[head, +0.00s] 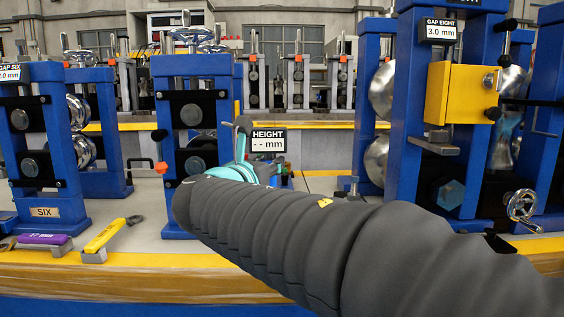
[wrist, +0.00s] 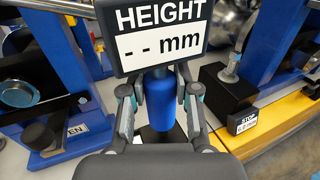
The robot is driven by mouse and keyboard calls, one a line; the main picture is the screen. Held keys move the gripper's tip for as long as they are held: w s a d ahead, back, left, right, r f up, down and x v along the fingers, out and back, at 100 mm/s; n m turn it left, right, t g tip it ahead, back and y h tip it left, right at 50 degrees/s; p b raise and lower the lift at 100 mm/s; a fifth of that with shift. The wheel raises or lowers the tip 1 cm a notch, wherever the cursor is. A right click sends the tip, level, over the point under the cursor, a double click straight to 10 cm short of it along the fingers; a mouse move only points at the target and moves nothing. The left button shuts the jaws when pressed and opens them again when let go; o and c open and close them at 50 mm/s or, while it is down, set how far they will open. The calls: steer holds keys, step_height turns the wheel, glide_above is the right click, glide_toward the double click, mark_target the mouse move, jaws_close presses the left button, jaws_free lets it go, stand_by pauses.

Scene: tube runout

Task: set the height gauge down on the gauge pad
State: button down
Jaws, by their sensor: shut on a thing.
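The height gauge (wrist: 160,98) has a blue round body with a dark sign reading "HEIGHT" and "-- mm" on top. Its sign also shows in the head view (head: 268,141), beyond my arm. My gripper (wrist: 160,118) is shut on the gauge's blue body, one finger on each side. In the head view my arm hides most of the gripper and the gauge's lower part. I cannot make out the gauge pad for certain, nor whether the gauge's foot touches anything.
Blue roll stands (head: 190,120) flank my arm, and a yellow guard (head: 460,94) is on the right one. A black stop block (wrist: 226,90) stands close right of the gauge. A yellow-handled tool (head: 104,236) and a purple one (head: 42,239) lie at the bench's front left.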

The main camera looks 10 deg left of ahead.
steer(key=shift+d+r, duration=0.2)
steer(key=shift+d, duration=0.1)
steer(key=shift+w+a+p, duration=1.9)
steer(key=shift+a+p, duration=0.3)
steer(key=shift+a, duration=0.9)
step_height(320, 180, down, 6)
steer(key=b, duration=0.4)
steer(key=shift+b, duration=0.3)
steer(key=shift+f, duration=0.15)
steer(key=shift+f+b, duration=1)
steer(key=shift+f, duration=0.35)
steer(key=c, duration=0.8)
jaws_free()
